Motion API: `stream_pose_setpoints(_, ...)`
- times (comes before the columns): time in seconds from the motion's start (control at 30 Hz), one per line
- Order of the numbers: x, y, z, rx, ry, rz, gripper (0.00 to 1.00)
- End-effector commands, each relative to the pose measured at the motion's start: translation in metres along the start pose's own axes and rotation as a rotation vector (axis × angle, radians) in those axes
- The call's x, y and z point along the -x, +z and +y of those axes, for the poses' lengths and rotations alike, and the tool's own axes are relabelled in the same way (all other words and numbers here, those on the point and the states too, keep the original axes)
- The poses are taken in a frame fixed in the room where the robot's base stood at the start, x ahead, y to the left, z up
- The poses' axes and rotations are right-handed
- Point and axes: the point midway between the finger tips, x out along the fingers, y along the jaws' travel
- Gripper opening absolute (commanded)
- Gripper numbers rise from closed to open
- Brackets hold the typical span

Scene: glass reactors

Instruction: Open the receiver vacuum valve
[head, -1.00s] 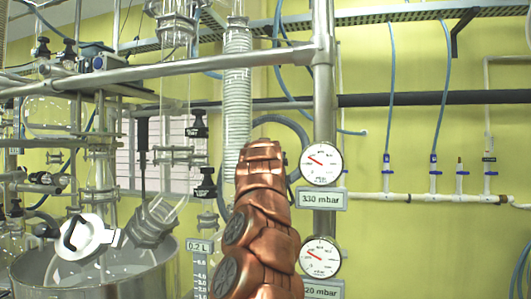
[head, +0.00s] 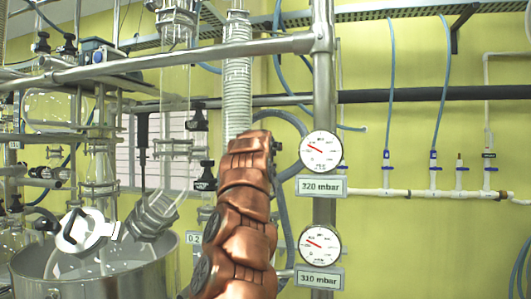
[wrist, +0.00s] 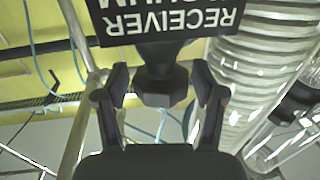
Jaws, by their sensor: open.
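In the wrist view, a black sign (wrist: 165,20) reads upside down "RECEIVER" and, partly cut off, "VACUUM". Just below it is the black faceted knob (wrist: 164,86) of the receiver vacuum valve. My gripper (wrist: 160,98) is open, with one finger on each side of the knob. Gaps show between the fingers and the knob, so it is not gripped. In the head view my copper-coloured arm hides the gripper, and I cannot make out this valve.
A ribbed glass column (wrist: 265,50) stands close at the right in the wrist view. In the head view, a steel post (head: 325,110) carries an upper gauge (head: 321,151) labelled 320 mbar and a lower gauge (head: 320,245) labelled 310 mbar. A steel vessel (head: 95,285) stands lower left.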

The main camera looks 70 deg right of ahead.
Motion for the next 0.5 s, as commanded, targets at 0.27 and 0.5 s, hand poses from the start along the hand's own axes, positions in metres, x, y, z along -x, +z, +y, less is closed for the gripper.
stream_pose_setpoints(0.27,-0.0008,0.0,0.0004,0.001,0.077,0.003,0.69)
stream_pose_setpoints(0.5,-0.0003,-0.0005,-0.0005,-0.001,0.138,0.002,0.69)
